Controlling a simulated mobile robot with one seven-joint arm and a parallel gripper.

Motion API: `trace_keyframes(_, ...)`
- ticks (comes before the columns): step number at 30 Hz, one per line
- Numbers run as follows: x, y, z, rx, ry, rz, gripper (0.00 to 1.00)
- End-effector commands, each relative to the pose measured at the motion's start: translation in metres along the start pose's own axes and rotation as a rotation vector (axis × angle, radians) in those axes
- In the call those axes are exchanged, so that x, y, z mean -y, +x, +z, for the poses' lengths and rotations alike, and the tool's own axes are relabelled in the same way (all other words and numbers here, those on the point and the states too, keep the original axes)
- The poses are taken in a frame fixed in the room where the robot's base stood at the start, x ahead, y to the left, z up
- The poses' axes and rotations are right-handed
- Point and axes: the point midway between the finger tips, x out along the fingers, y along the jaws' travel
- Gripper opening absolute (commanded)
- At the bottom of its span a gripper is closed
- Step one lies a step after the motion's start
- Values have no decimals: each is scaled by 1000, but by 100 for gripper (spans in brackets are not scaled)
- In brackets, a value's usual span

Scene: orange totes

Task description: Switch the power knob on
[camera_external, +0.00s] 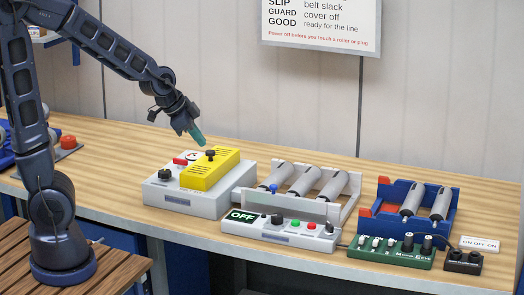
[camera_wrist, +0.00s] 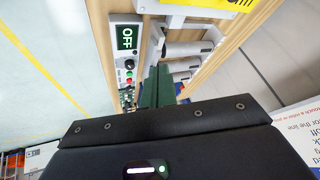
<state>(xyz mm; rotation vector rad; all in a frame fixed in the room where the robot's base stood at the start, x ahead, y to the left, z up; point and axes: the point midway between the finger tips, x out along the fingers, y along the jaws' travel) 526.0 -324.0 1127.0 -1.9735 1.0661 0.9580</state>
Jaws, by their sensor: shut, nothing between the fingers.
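A grey control panel (camera_external: 293,234) stands at the front of the bench and has a green-lit display reading OFF (camera_external: 243,216). A black knob (camera_external: 277,219) sits on it beside red and green buttons. In the wrist view the OFF display (camera_wrist: 125,37) and the black knob (camera_wrist: 130,64) lie left of my fingers. My gripper (camera_external: 198,136) has green fingers, shut and empty, above the yellow cover (camera_external: 210,171) on the left grey box. The fingers also show in the wrist view (camera_wrist: 157,85). My gripper is apart from the knob, up and left of it in the external view.
Grey rollers (camera_external: 304,181) in a frame stand behind the panel. A blue roller unit (camera_external: 445,214), a green switch box (camera_external: 391,251) and a small black box (camera_external: 462,262) are to the right. The left grey box (camera_external: 153,197) stands beside the panel. The bench behind is clear.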

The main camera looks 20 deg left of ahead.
Motion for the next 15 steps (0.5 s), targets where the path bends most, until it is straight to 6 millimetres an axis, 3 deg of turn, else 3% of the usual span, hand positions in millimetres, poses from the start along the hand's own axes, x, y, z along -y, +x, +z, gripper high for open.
trace_keyframes(15, -59, 75, -57, -48, 370, -14, 0)
